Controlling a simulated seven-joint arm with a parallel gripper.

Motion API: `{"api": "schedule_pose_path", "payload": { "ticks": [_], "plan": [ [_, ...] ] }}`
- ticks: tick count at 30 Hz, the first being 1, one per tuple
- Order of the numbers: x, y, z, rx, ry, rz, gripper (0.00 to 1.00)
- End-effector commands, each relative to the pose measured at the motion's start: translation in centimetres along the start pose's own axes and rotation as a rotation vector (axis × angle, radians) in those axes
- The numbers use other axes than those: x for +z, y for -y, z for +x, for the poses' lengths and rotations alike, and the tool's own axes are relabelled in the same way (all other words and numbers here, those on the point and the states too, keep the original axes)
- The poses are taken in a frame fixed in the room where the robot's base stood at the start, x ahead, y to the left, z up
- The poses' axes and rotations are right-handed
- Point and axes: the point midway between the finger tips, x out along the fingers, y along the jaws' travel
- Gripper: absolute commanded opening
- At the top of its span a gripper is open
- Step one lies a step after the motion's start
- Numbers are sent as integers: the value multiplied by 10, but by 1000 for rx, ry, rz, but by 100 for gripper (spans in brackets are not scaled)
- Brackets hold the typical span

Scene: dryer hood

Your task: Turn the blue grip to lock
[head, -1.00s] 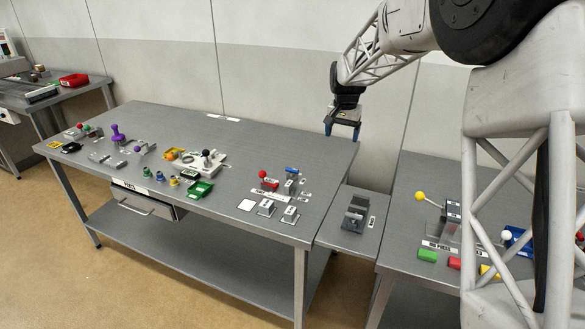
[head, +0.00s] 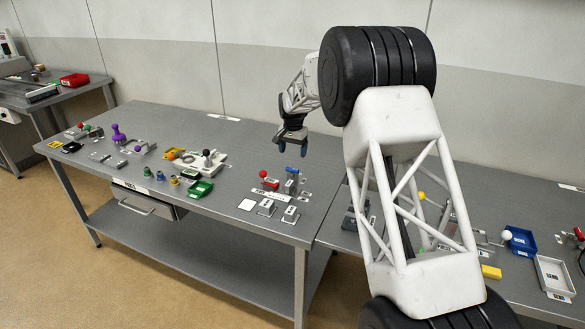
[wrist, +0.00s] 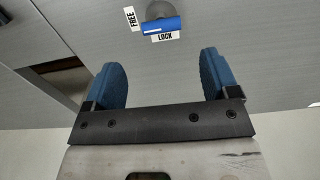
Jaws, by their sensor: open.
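The blue grip (wrist: 166,25) shows at the top of the wrist view, on a round grey mount. It lies roughly crosswise there, with a FREE label (wrist: 129,18) to its left and a LOCK label (wrist: 166,37) just below it. In the head view the blue grip (head: 292,170) sits on a small grey fixture near the right end of the long table. My gripper (head: 291,150) hangs above and behind it, apart from it. In the wrist view my gripper's two blue fingers (wrist: 165,80) are spread, with nothing between them.
A red-knobbed lever (head: 264,175) stands just left of the blue grip. Small labelled blocks (head: 291,215) lie in front. A white plate with a black-knobbed lever (head: 207,160) is farther left. The back of the long table is mostly clear. My arm hides part of the right-hand table.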

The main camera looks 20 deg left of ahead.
Motion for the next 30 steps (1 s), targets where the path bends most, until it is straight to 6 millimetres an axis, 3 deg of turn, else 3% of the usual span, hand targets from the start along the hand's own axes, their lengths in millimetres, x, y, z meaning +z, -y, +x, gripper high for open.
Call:
{"api": "schedule_pose_path", "payload": {
  "ticks": [17,30],
  "plan": [
    [0,2,8,1,2,0,81],
    [0,2,54,1,2,0,81]
  ]
}}
